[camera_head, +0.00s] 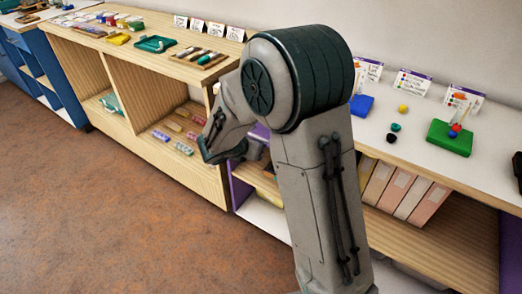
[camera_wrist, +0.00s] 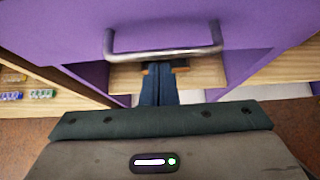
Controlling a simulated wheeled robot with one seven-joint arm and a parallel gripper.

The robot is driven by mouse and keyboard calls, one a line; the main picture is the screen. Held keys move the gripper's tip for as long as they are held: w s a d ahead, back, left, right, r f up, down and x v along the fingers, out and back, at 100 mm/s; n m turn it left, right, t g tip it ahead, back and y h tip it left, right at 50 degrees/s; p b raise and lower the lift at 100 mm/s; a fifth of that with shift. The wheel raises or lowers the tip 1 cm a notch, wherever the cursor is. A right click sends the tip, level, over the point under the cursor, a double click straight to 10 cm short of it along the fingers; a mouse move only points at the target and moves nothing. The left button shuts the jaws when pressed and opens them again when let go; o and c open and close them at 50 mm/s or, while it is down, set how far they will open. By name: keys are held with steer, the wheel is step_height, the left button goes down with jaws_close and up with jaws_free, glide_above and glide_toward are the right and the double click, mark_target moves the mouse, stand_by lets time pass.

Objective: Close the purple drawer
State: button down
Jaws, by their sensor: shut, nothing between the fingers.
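The purple drawer (camera_wrist: 185,22) fills the top of the wrist view, with a curved metal bar handle (camera_wrist: 165,54) on its front. My gripper (camera_wrist: 159,72) is shut and empty. Its dark fingers point toward the handle, and their tips appear just below the bar in the picture. I cannot tell whether they touch it. In the head view, my gripper (camera_head: 226,150) is beside the purple-sided unit, and my arm hides most of the drawer. A small purple patch shows behind my arm, and how far the drawer stands open cannot be told.
A wooden shelf unit (camera_head: 128,72) with coloured trays and bead items stands to the left. A white top (camera_head: 408,155) at right holds a green board (camera_head: 450,137), a blue block (camera_head: 361,105) and cards. Folders (camera_head: 403,192) stand below. The brown floor in front is clear.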

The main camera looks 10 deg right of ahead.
steer(key=shift+w+d+r, duration=0.1)
steer(key=shift+w+d, duration=0.15)
steer(key=shift+d+r, duration=0.1)
steer(key=shift+d, duration=0.05)
